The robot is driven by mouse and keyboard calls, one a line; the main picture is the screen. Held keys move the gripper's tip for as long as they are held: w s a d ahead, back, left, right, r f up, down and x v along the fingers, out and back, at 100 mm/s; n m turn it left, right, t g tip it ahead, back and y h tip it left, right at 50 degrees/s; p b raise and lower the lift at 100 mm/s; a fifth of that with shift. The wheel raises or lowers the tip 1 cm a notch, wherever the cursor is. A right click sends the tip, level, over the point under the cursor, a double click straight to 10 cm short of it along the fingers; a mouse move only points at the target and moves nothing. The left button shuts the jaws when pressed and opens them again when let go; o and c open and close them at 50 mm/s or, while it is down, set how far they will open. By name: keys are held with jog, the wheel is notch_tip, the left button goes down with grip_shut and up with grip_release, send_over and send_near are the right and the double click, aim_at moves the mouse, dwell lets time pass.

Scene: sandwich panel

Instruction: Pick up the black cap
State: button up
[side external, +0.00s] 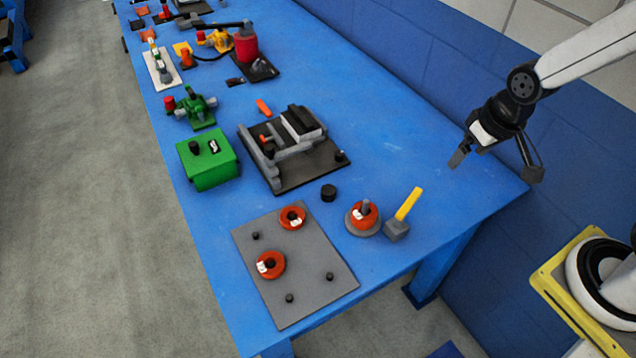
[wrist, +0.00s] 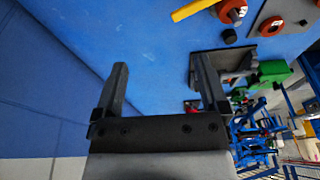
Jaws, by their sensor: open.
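The black cap (side external: 328,193) is a small dark cylinder lying on the blue table, between the grey panel and the black-based grey fixture. It also shows in the wrist view (wrist: 229,36), near the top, beyond and to the right of my fingers. My gripper (side external: 495,171) is open and empty, raised above the table's right end, well to the right of the cap. In the wrist view its two fingers (wrist: 164,80) are spread wide with bare blue table between them.
The grey panel (side external: 275,301) carries two red rings and small black knobs. A red ring on a grey disc (side external: 362,218) and a yellow-handled mallet (side external: 402,217) stand right of the cap. The grey fixture (side external: 318,173) and a green box (side external: 212,170) lie behind. Table right of the fixture is clear.

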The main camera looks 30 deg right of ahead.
jog(key=w+a+f+m+g+y, duration=0.1)
jog(key=w+a+f+m, duration=0.2)
jog(key=w+m, duration=0.2)
jog(key=w+a+f+m+y, duration=0.1)
jog(key=w+a+f+m, duration=0.15)
jog(key=w+m, duration=0.3)
jog(key=m+y, duration=0.2)
jog(key=m, duration=0.7)
send_near(332, 188)
jog(key=shift+w+a+f+g, duration=0.15)
jog(key=shift+f+g, duration=0.05)
jog(key=shift+f, duration=0.35)
jog(key=shift+w+a+f+g, duration=0.15)
jog(key=shift+f+g, duration=0.05)
jog(key=shift+f, duration=0.3)
jog(key=shift+w+a+f+y, duration=0.15)
jog(key=shift+a+f, duration=0.1)
jog(key=shift+f, duration=0.35)
jog(key=shift+s+a+f+y, duration=0.15)
jog(key=shift+a+f, duration=0.1)
jog(key=shift+f, duration=0.35)
jog(key=shift+w, duration=0.1)
jog(key=shift+x, duration=2.6)
jog(key=shift+w, duration=0.1)
grip_shut()
